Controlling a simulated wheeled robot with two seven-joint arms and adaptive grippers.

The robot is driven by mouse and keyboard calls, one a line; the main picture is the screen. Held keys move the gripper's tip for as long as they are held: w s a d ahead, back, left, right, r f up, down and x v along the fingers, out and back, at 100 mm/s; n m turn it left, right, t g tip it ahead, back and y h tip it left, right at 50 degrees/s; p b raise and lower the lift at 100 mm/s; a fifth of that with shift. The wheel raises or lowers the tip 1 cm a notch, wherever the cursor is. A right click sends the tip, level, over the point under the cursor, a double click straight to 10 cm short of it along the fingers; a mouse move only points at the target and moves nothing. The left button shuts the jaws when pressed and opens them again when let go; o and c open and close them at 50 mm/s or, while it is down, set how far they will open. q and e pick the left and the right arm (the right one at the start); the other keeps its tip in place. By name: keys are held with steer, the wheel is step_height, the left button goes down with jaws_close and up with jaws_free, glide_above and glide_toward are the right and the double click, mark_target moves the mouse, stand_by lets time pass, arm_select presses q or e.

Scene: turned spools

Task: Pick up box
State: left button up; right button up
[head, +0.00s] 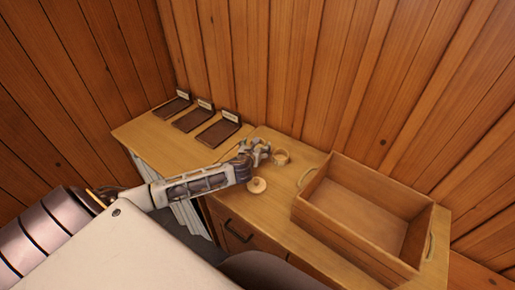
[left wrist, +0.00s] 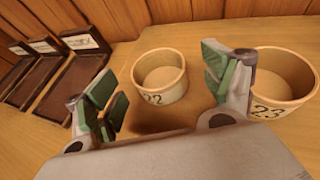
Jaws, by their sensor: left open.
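A large open wooden box (head: 345,223) with a handle at each end stands on the right of the counter and looks empty. My left gripper (head: 258,150) is over the counter to the left of the box, apart from it. In the left wrist view its green-padded fingers (left wrist: 160,82) are spread with nothing held. A round pale container marked 22 (left wrist: 160,77) shows between and beyond the fingers. Another marked 23 (left wrist: 282,82) is partly behind the right finger. My right gripper is not in view.
Several dark trays with labels (head: 218,133) stand at the back left of the counter (head: 155,135). In the head view a small round container (head: 281,157) is right of my gripper and a round piece (head: 257,185) is nearer. Plank walls close off the back.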

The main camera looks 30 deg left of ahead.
mark_target(258, 146)
arm_select(q)
steer(key=shift+w+a+f, duration=0.2)
steer(key=shift+w+a, duration=0.05)
steer(key=shift+w, duration=0.35)
steer(key=shift+w+a+f, duration=0.3)
steer(key=shift+w, duration=0.3)
steer(key=shift+w+a+f, duration=0.15)
steer(key=shift+w, duration=0.2)
steer(key=shift+w+a+f, duration=0.15)
steer(key=shift+w+f, duration=0.05)
steer(key=shift+w, duration=0.3)
steer(key=shift+w+f, duration=0.1)
steer(key=shift+w, duration=0.05)
steer(key=shift+a, duration=0.1)
steer(key=c, duration=0.7)
steer(key=shift+c, duration=1.1)
steer(key=shift+w+r, duration=0.1)
steer(key=shift+r, duration=0.6)
step_height(258, 146, up, 5)
steer(key=shift+f+p, duration=0.15)
steer(key=shift+p, duration=0.15)
steer(key=shift+r, duration=1.95)
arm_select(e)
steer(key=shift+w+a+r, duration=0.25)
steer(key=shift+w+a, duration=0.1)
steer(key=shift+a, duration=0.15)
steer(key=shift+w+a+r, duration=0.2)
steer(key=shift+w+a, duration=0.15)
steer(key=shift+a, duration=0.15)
